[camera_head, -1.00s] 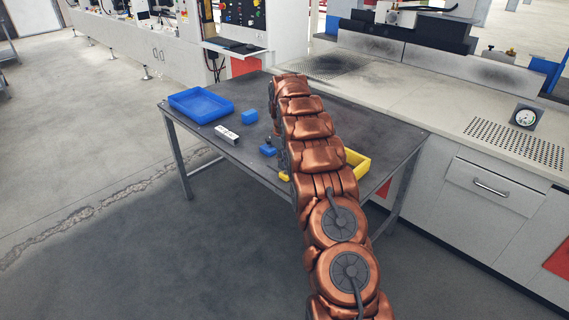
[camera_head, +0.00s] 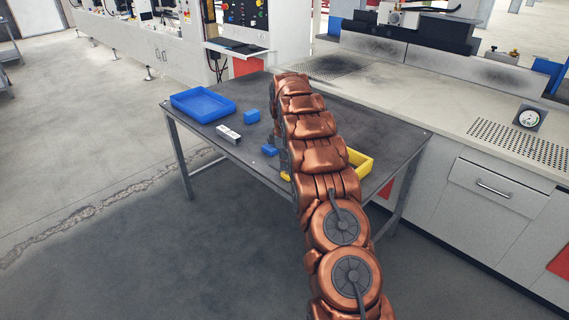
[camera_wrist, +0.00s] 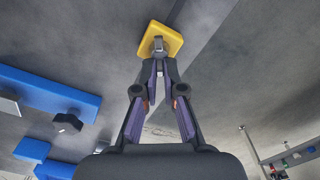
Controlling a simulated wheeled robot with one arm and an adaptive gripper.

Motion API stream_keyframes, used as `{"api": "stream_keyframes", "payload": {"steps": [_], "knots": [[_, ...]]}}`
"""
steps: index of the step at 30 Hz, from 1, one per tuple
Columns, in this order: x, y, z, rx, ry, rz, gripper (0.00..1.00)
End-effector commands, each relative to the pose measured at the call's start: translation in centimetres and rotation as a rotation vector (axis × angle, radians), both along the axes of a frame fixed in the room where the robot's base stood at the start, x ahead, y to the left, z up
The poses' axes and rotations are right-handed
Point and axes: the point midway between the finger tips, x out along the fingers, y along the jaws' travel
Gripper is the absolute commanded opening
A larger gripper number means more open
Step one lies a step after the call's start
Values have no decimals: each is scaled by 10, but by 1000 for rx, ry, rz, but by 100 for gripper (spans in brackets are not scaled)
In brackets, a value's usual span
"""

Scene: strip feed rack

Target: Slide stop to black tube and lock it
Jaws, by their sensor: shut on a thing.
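In the wrist view, the two purple-and-black fingers of my gripper (camera_wrist: 158,66) are closed on a small grey metal piece (camera_wrist: 158,45). This piece sits at the middle of a yellow square block (camera_wrist: 170,35), which looks like the stop. A long blue bar (camera_wrist: 50,92) lies to the left, apart from the fingers. A small black piece with a pale face (camera_wrist: 68,123) shows beside the bar; I cannot tell whether it is the black tube. In the head view my arm hides the gripper and the yellow block.
On the dark table (camera_head: 190,137) are a blue tray (camera_head: 203,104), a blue block (camera_head: 251,116), a small black-and-white box (camera_head: 228,134), another blue block (camera_head: 270,150) and a yellow tray (camera_head: 358,163) partly behind my arm. A long counter (camera_head: 430,100) stands to the right.

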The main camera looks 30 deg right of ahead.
Motion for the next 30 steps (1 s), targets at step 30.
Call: {"api": "stream_keyframes", "payload": {"steps": [30], "knots": [[0, 0, 2, 0, -1, 3, 33]]}}
